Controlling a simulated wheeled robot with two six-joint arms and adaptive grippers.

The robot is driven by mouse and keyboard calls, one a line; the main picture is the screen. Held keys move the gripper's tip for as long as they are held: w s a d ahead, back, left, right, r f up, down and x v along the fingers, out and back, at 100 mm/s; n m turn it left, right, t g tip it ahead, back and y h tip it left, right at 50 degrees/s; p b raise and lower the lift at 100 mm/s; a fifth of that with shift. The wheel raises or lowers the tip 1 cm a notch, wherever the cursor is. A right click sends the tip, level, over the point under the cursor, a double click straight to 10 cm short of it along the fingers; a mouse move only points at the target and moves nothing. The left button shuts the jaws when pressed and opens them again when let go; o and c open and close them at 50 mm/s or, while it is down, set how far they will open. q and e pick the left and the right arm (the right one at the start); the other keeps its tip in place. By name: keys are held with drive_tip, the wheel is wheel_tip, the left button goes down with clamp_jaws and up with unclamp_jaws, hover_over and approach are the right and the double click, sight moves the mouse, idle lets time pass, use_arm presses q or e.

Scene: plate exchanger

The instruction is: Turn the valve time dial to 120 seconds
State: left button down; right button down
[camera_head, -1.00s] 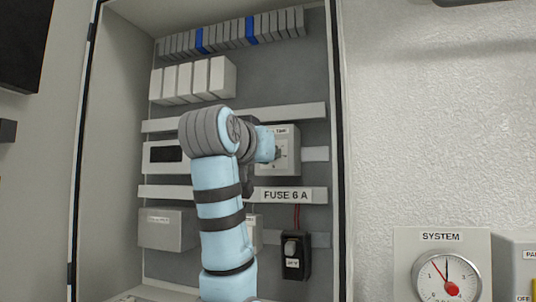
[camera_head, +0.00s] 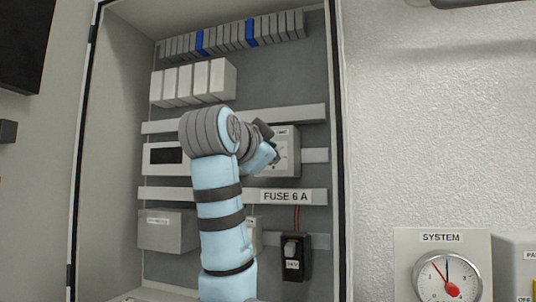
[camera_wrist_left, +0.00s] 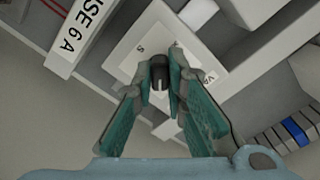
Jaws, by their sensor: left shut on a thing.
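The valve time dial's white box (camera_head: 291,160) sits in the cabinet, just above the FUSE 6 A label, and my left wrist covers its left part. In the left wrist view, the dial's dark knob (camera_wrist_left: 160,84) stands out from the white face plate (camera_wrist_left: 128,64). My left gripper (camera_wrist_left: 158,68) is shut on the knob, one teal finger on each side. A light line shows on the knob, but the scale around it is mostly hidden, so I cannot read the setting. In the head view the left gripper (camera_head: 266,133) is partly hidden behind the wrist. My right gripper is not in view.
The FUSE 6 A rail (camera_head: 286,196) runs just below the dial box, with a black fuse switch (camera_head: 292,262) under it. White modules (camera_head: 195,80) sit above. A SYSTEM gauge (camera_head: 446,280) is on the wall outside the cabinet at right.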

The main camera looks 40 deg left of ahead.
use_arm(q)
drive_tip(key=shift+r+m, duration=0.15)
drive_tip(key=shift+m, duration=0.25)
drive_tip(key=c, duration=1.7)
unclamp_jaws()
drive_tip(key=shift+o, duration=0.5)
drive_tip(key=shift+w, duration=0.1)
drive_tip(key=v, duration=0.7)
drive_tip(key=shift+s, duration=0.3)
drive_tip(key=shift+w, duration=0.1)
